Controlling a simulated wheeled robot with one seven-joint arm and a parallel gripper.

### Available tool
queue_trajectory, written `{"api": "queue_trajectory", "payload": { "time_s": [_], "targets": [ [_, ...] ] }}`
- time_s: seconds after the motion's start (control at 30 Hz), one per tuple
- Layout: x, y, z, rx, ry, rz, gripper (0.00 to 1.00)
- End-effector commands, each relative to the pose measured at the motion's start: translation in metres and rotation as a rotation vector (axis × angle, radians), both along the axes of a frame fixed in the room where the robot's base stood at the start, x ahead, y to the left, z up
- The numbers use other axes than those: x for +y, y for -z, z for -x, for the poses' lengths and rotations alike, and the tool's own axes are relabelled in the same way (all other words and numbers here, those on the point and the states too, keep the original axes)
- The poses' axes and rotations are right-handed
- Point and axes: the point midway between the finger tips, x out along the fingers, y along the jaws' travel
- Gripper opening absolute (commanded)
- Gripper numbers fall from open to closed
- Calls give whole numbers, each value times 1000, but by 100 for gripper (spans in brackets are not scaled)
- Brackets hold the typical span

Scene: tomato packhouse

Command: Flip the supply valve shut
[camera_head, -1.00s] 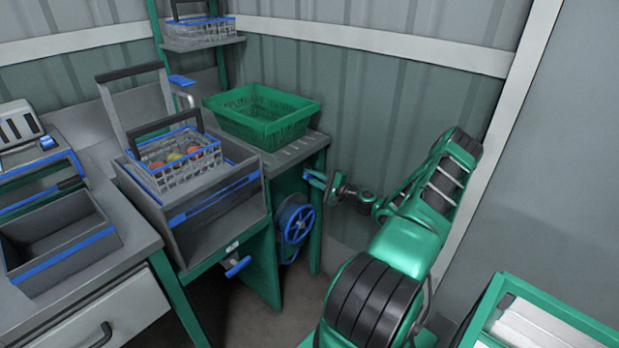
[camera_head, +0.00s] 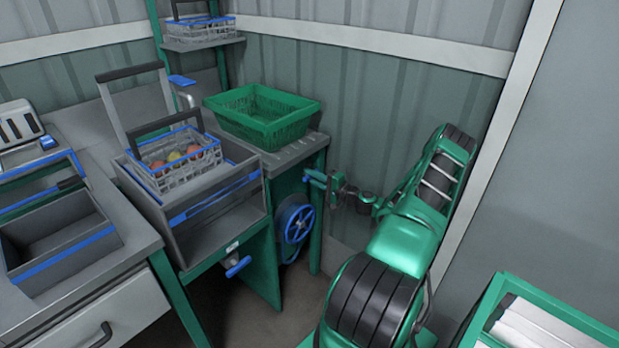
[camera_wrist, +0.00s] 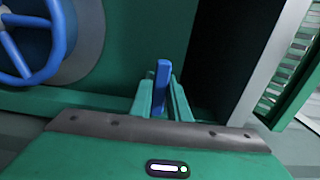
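A blue lever handle (camera_head: 313,177) sticks out beside the right end of the green-framed bench. My gripper (camera_head: 328,182) is at this handle, reaching in from the right. In the wrist view the blue handle (camera_wrist: 161,88) stands upright between the two green fingers of my gripper (camera_wrist: 161,92). The fingers are close on either side of it; whether they press on it I cannot tell. The handle's mount is hidden. Another blue handle (camera_head: 237,266) is on the bench front below a small label. I cannot tell from markings which is the supply valve.
A blue handwheel (camera_head: 298,224) sits left of and below my gripper; it also shows in the wrist view (camera_wrist: 35,45). A green crate (camera_head: 262,115) and a grey box (camera_head: 215,205) with a wire basket (camera_head: 180,160) stand on the bench. A green-rimmed bin (camera_head: 560,312) is front right.

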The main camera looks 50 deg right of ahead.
Motion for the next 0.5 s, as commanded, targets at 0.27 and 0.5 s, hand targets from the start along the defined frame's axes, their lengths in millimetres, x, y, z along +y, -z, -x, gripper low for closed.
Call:
{"api": "queue_trajectory", "payload": {
  "time_s": [0.27,0.5],
  "targets": [
    [1,2,1,4,-1,-2,34],
    [0,1,9,3,-1,-2,34]
  ]
}}
